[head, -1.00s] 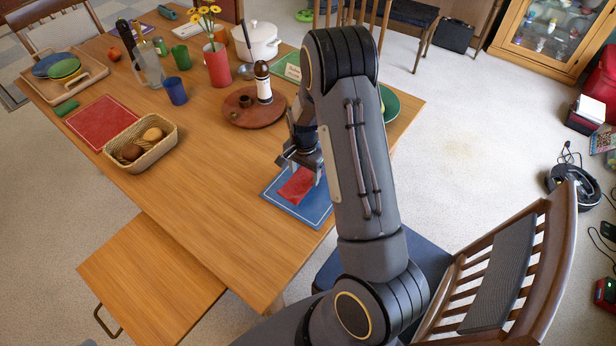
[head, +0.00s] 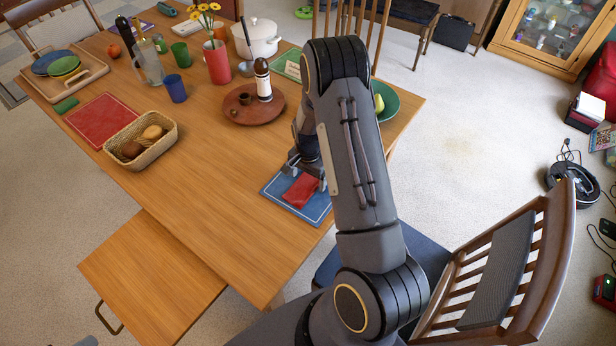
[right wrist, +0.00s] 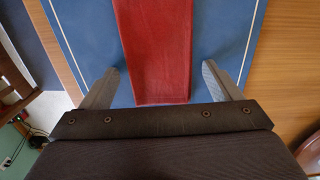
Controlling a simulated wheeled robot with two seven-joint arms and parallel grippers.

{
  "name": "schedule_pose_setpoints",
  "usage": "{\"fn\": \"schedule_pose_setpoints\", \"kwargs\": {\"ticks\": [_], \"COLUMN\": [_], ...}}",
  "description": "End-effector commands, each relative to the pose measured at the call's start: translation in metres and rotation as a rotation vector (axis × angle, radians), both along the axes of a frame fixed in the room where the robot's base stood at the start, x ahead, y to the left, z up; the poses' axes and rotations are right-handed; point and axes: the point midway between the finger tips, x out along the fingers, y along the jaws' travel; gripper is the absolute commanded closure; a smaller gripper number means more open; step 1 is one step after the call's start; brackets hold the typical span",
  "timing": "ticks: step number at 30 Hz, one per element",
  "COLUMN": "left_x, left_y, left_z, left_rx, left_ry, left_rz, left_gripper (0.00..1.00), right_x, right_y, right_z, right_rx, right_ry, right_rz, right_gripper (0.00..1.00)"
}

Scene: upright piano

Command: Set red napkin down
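The red napkin (head: 300,191) is a folded strip lying on the blue placemat (head: 318,217) at the table's near right corner. It also shows in the right wrist view (right wrist: 153,50), running up from between the fingers, over the placemat (right wrist: 85,30). My right gripper (head: 304,172) is low over the placemat at the napkin. In the right wrist view its two fingers (right wrist: 162,84) stand apart, one on each side of the napkin, with blue gaps showing between. My forearm hides part of the placemat's right side. My left gripper is not in view.
A round wooden tray (head: 270,113) with a bottle (head: 263,80) stands just behind the placemat. A bread basket (head: 165,150) and a red placemat (head: 98,120) lie to the left. The table between basket and blue placemat is clear. A chair (head: 500,275) stands at lower right.

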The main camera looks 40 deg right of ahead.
Motion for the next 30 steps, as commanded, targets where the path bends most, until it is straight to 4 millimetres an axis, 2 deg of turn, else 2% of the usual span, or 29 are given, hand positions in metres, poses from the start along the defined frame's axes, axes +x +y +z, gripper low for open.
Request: {"fn": "schedule_pose_setpoints", "kwargs": {"ticks": [11,14,24,30], "left_x": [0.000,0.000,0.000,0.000], "left_y": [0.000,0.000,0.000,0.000], "left_z": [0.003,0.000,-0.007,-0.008], "left_rx": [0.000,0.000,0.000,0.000], "left_ry": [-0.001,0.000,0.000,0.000], "left_rz": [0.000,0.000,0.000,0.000], "left_gripper": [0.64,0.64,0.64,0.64], "right_x": [0.001,0.002,0.001,0.001], "right_y": [0.000,0.000,0.000,0.000], "right_z": [0.007,0.021,0.093,0.118], "right_rx": [-0.001,-0.002,0.000,-0.001], "right_ry": [-0.001,-0.005,-0.005,-0.003], "right_rz": [0.000,0.002,0.001,0.001], "right_gripper": [0.15,0.15,0.15,0.15]}}
